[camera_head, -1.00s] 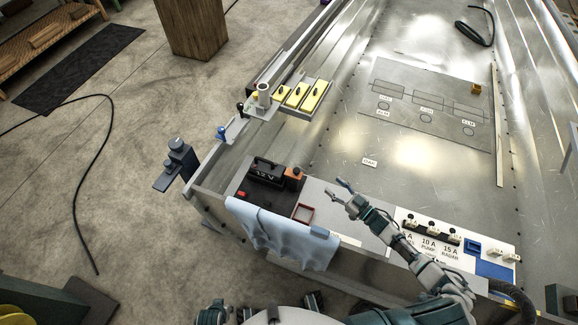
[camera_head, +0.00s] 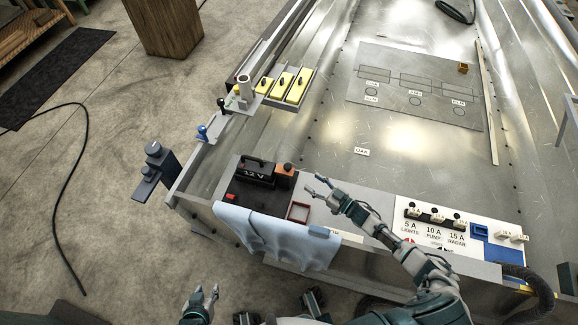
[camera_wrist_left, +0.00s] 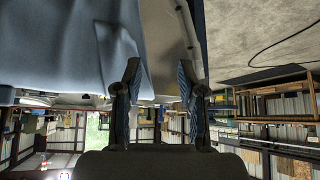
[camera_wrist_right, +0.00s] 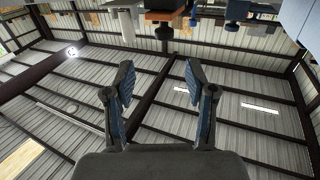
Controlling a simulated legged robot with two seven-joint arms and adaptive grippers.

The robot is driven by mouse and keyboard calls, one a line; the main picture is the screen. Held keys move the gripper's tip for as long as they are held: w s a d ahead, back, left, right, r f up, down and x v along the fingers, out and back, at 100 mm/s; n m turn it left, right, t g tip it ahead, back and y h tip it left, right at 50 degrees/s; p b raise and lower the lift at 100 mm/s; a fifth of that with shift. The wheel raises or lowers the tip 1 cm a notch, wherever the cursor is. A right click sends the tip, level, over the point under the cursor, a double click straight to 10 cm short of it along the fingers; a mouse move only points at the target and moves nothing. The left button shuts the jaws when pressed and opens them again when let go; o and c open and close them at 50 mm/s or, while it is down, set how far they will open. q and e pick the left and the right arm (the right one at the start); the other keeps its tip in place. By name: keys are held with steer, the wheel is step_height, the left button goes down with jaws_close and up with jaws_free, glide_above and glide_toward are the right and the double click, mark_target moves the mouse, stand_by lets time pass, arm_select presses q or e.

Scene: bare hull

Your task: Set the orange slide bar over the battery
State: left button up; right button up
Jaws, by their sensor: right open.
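The black battery (camera_head: 254,173), marked 12 V, sits on a dark pad at the near left corner of the hull. The orange slide bar (camera_head: 285,170) with a black knob is against its right side; how far it reaches over the battery I cannot tell. My right gripper (camera_head: 314,186) is open and empty, a little right of the orange piece, apart from it. In the right wrist view its fingers (camera_wrist_right: 158,85) are spread with nothing between them. My left gripper (camera_head: 212,292) is low in front of the bench; its fingers (camera_wrist_left: 158,85) are open and empty.
A blue-grey cloth (camera_head: 275,235) hangs over the front edge below the battery. A red square frame (camera_head: 298,212) lies right of the pad. Yellow blocks (camera_head: 282,85) stand behind left. The hull floor is mostly clear.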

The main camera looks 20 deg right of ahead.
mark_target(287, 166)
steer(key=x, duration=0.3)
steer(key=b+x, duration=0.1)
steer(key=x, duration=0.2)
steer(key=a+x, duration=0.1)
steer(key=x, duration=0.2)
steer(key=shift+s+b, duration=0.3)
steer(key=x, duration=0.3)
steer(key=shift+w+d+b, duration=0.15)
steer(key=shift+b, duration=0.25)
steer(key=shift+w+d, duration=0.1)
steer(key=shift+w, duration=0.2)
steer(key=shift+a+r, duration=0.15)
steer(key=shift+a, duration=0.1)
steer(key=shift+c, duration=1)
steer(key=shift+a, duration=0.15)
jaws_close()
arm_select(q)
steer(key=w+d+r+t+h, duration=0.1)
steer(key=w+d+r+t, duration=0.1)
steer(key=w+r+t, duration=0.2)
steer(key=w+t, duration=0.1)
steer(key=w, duration=0.2)
steer(key=shift+r+t+h, duration=0.2)
steer(key=shift+t+h, duration=0.1)
